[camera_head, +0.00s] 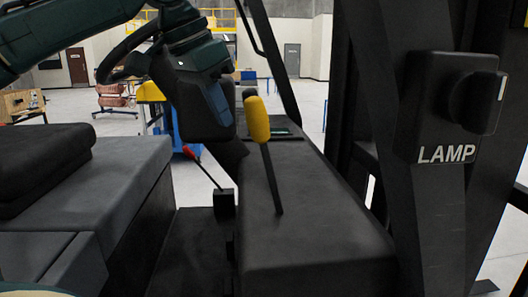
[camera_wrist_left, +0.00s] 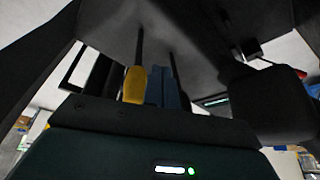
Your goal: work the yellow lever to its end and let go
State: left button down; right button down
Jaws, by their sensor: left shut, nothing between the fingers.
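The yellow lever (camera_head: 257,120) has a thick yellow grip on a thin rod that rises from the dark console top. It leans slightly to the left in the head view. My left gripper (camera_head: 220,114) is shut, with nothing between its blue fingers. They are just left of the yellow grip in the head view. In the left wrist view the blue fingers (camera_wrist_left: 167,88) are right beside the yellow grip (camera_wrist_left: 134,86). I cannot tell whether they touch it. My right gripper is not in view.
A black knob (camera_head: 249,94) shows just behind the yellow grip. A red-handled lever (camera_head: 193,152) stands left of the console (camera_head: 310,210). A LAMP switch (camera_head: 477,100) is on the right post. A dark seat (camera_head: 75,195) is at the left.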

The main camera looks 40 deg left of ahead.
aim_at(252, 98)
pick_arm(q)
jog(key=shift+f, duration=0.45)
jog(key=shift+w+d+p, duration=0.65)
jog(key=shift+w+d, duration=0.35)
jog(key=shift+d, duration=0.25)
jog(key=shift+w+d+p, duration=0.65)
jog(key=shift+w+d, duration=0.3)
jog(key=shift+d, duration=0.25)
jog(key=shift+a, duration=0.15)
jog(key=s+a, duration=0.5)
jog(key=a, duration=0.1)
jog(key=shift+s+a, duration=0.3)
dwell(0.5)
jog(key=shift+r, duration=0.1)
